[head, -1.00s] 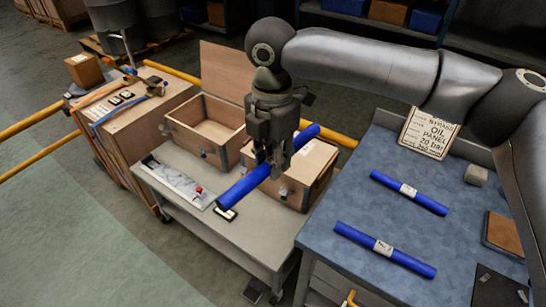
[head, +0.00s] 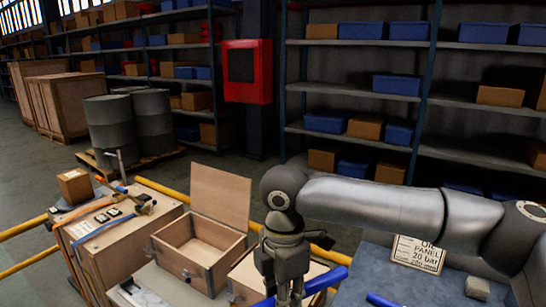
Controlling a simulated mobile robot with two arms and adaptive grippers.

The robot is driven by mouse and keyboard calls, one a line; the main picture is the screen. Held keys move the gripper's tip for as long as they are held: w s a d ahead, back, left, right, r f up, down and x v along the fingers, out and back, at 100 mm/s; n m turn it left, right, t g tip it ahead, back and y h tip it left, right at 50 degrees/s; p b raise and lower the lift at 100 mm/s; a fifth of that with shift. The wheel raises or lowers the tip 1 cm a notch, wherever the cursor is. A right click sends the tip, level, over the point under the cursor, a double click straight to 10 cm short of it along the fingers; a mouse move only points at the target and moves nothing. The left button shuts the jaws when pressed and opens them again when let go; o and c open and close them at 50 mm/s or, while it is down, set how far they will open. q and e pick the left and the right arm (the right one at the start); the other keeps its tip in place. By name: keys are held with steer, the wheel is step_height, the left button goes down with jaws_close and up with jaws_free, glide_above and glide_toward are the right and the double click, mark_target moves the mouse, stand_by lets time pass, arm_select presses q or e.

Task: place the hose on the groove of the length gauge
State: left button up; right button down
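My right gripper (head: 288,294) reaches in from the right and is shut on a blue hose (head: 327,281). The hose slants up to the right, and its lower left part is cut off by the bottom edge. A pale strip that looks like the length gauge (head: 143,293) lies on the cart at the bottom left. Only its far end shows, so its groove is out of view. I cannot tell the height of the hose over the cart. Another blue hose (head: 384,300) on the blue bench just shows at the bottom edge. My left gripper is not in view.
An open wooden box (head: 199,252) with a raised lid (head: 221,195) stands left of the gripper, with another box (head: 246,277) behind the gripper. An oil panel card (head: 418,253) and a grey block (head: 478,289) are on the bench (head: 380,268). Shelves and drums are behind.

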steer(key=s+d+f+m, duration=0.2)
steer(key=s+d+m, duration=0.1)
steer(key=d+m, duration=0.5)
steer(key=s+d+f+m, duration=0.2)
steer(key=s+d+m, duration=0.2)
steer(key=d+m, duration=0.5)
steer(key=shift+s+m, duration=0.2)
steer(key=shift+m, duration=3.1)
steer(key=shift+d+r, duration=0.1)
step_height(320, 180, down, 7)
steer(key=w+d+n, duration=0.1)
steer(key=w+n, duration=0.1)
steer(key=n, duration=0.9)
steer(key=shift+w+d+r+n, duration=0.2)
steer(key=shift+w+d+n, duration=0.1)
steer(key=shift+w, duration=0.1)
